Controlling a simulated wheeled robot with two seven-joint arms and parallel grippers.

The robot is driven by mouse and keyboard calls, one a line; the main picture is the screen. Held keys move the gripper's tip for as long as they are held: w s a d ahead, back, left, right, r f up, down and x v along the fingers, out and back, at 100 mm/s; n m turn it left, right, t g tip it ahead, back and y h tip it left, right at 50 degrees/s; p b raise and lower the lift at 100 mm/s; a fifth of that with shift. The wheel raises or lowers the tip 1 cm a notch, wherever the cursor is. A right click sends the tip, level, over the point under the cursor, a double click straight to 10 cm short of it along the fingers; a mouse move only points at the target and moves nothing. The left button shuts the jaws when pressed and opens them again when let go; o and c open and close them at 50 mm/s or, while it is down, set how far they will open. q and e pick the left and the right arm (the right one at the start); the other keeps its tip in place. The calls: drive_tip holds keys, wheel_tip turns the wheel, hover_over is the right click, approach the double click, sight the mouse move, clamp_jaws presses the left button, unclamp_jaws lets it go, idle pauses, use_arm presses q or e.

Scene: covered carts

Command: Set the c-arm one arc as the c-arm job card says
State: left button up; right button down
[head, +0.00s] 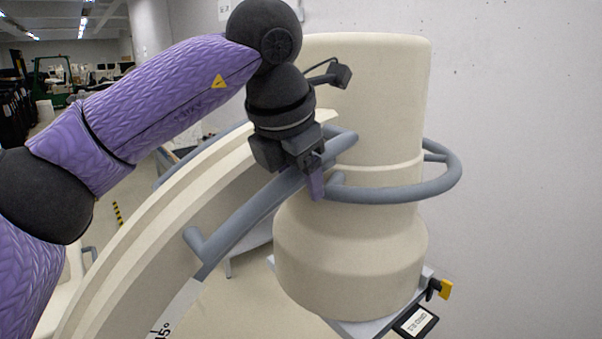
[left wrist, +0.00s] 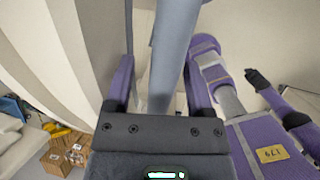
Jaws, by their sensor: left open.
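The c-arm's cream arc (head: 150,225) curves up from the lower left to a large cream cylinder (head: 350,260) in the head view. A blue-grey rail (head: 245,220) runs along the arc, and a blue-grey ring handle (head: 400,194) goes around the cylinder. A "45°" mark shows on the arc's pale scale (head: 178,312). My left gripper (head: 316,185) is at the rail's upper end, beside the ring handle. In the left wrist view, the open left gripper (left wrist: 160,92) has a blue-grey bar (left wrist: 172,50) between its fingers; contact is unclear. My right gripper and the job card are not seen.
A yellow-tipped black lever (head: 444,290) and a black-framed label (head: 415,322), too small to read, sit below the cylinder. A pale wall (head: 530,150) stands close behind. In the left wrist view, brown boxes (left wrist: 57,160) stand at lower left.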

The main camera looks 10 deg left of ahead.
use_arm(q)
drive_tip(key=shift+w+d+f, duration=0.1)
drive_tip(key=shift+w+f, duration=0.1)
drive_tip(key=shift+f, duration=0.4)
clamp_jaws()
idle(1.0)
